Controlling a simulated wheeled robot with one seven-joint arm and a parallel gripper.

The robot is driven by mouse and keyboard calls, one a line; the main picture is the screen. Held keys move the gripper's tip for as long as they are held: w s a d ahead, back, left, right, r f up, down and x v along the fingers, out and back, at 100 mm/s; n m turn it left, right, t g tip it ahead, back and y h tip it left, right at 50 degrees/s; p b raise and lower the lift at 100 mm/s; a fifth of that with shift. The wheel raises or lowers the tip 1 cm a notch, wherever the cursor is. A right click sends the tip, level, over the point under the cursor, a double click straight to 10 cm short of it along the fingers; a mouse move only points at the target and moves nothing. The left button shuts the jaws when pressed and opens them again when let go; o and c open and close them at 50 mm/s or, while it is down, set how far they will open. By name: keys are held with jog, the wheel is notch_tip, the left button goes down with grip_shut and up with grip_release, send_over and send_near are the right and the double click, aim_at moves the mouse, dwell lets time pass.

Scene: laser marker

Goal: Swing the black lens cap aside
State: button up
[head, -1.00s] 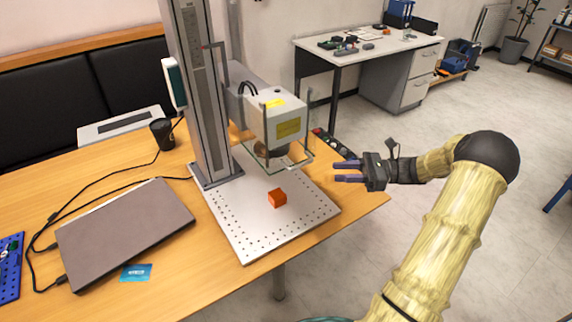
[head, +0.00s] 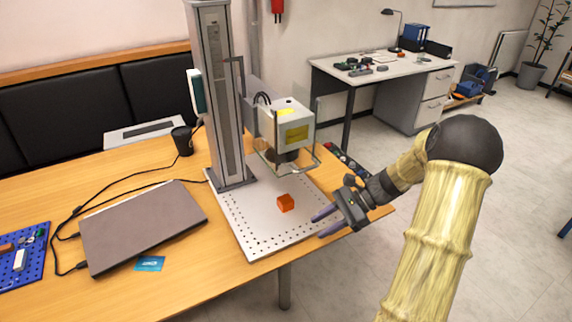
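The laser marker's white head (head: 288,122) hangs from a tall grey column (head: 226,95) above a perforated plate. The dark round lens cap (head: 283,156) shows under the head, partly hidden by the wire guard; I cannot tell whether it covers the lens. My gripper (head: 327,224) is open and empty, its two dark fingers pointing left over the plate's right edge. It is lower and to the right of the lens cap, apart from it.
The wire guard (head: 312,165) surrounds the head's underside. A closed laptop (head: 142,225), a black cup (head: 182,140) and a blue card (head: 150,264) lie to the left on the wooden table.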

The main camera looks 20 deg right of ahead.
jog(key=s+a+r+n+t+h, duration=0.2)
jog(key=s+a+n+h, duration=0.7)
jog(key=n, duration=0.8)
jog(key=s+h, duration=0.2)
jog(key=shift+s+h, duration=0.3)
jog(key=shift+s, duration=0.05)
jog(key=shift+a+r, duration=0.1)
jog(key=shift+a, duration=0.05)
